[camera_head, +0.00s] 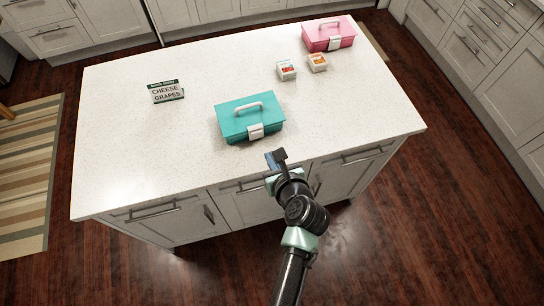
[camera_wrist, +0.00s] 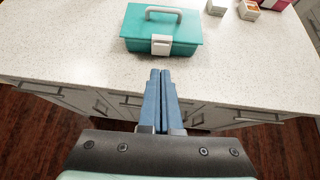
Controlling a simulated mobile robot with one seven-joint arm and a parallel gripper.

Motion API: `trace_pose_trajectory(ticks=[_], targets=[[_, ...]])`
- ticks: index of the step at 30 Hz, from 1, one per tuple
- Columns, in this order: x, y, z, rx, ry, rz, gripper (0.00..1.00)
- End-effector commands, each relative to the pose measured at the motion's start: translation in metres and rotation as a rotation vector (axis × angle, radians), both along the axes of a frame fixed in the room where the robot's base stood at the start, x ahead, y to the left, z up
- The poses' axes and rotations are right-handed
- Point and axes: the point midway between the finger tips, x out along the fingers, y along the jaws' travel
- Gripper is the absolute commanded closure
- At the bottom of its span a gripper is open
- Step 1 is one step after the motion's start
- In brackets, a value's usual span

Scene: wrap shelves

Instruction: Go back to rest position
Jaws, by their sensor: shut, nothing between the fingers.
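My gripper (camera_head: 276,158) is at the near edge of the white island counter, in front of the teal box and apart from it. In the wrist view my gripper (camera_wrist: 160,74) shows two blue fingers pressed together with nothing between them. The fingers point toward the teal box. My arm reaches up from the bottom of the head view.
The white counter (camera_head: 130,140) holds a closed teal box (camera_head: 235,125), a pink box (camera_head: 320,42), two small cartons (camera_head: 287,75) (camera_head: 317,66) and a sign reading "CHEESE GRAPES" (camera_head: 166,92). The left counter is mostly clear. Cabinets and wooden floor surround it.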

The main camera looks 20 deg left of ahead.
Motion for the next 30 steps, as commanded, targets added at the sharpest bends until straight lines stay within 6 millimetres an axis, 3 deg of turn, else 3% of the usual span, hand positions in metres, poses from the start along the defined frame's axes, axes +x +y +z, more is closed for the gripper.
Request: trace_pose_trajectory(ticks=[20, 23, 26, 30], targets=[[0.000, -0.001, 0.001, 0.000, 0.000, -0.001, 1.00], [0.021, -0.005, 0.027, -0.100, -0.134, 0.048, 1.00], [0.053, -0.013, 0.077, -0.295, -0.362, 0.121, 1.00], [0.089, -0.030, 0.174, -0.688, -0.736, 0.203, 1.00]])
